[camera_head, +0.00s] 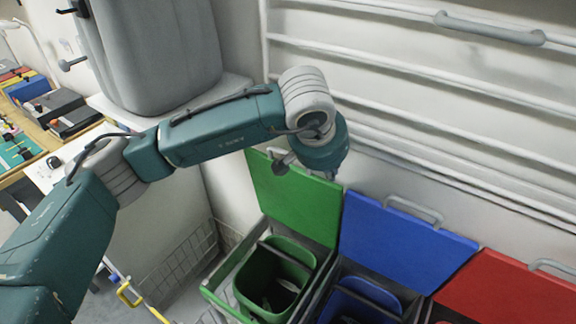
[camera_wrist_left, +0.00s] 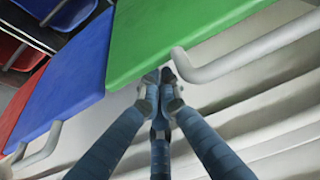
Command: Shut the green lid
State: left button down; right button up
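The green lid (camera_head: 296,199) stands raised and tilted back toward the wall, above the open green bin (camera_head: 273,280). In the left wrist view the green lid (camera_wrist_left: 165,30) fills the upper middle, with its grey bar handle (camera_wrist_left: 235,62) at the edge. My left gripper (camera_wrist_left: 160,76) has its fingertips close together at the lid's edge, beside the handle, with nothing visible between them. I cannot tell whether they touch the lid. In the head view my left wrist is above the lid's top edge and the fingers are hidden. My right gripper is not in view.
A blue lid (camera_head: 402,243) and a red lid (camera_head: 505,290) stand raised to the right. A white wall with rails (camera_head: 400,70) is close behind the lids. A grey container (camera_head: 150,50) stands at the upper left, and a wire basket (camera_head: 180,265) is left of the bins.

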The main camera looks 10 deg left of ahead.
aim_at(322, 198)
pick_arm(q)
jog(key=shift+f, duration=0.25)
jog(key=shift+s+a+f+b, duration=0.1)
jog(key=shift+s+a+b, duration=0.1)
jog(key=shift+s+b, duration=0.3)
jog(key=shift+s+a+f+b, duration=0.1)
jog(key=shift+s+a+b, duration=0.25)
jog(key=shift+s, duration=0.4)
jog(key=shift+s+a+b, duration=0.3)
jog(key=shift+s, duration=0.4)
jog(key=shift+s+a+f+b, duration=0.1)
jog(key=shift+s+a+b, duration=0.25)
jog(key=shift+s, duration=0.4)
jog(key=shift+s+r, duration=0.1)
jog(key=shift+r, duration=0.05)
notch_tip(322, 198, up, 10)
jog(key=p, duration=0.4)
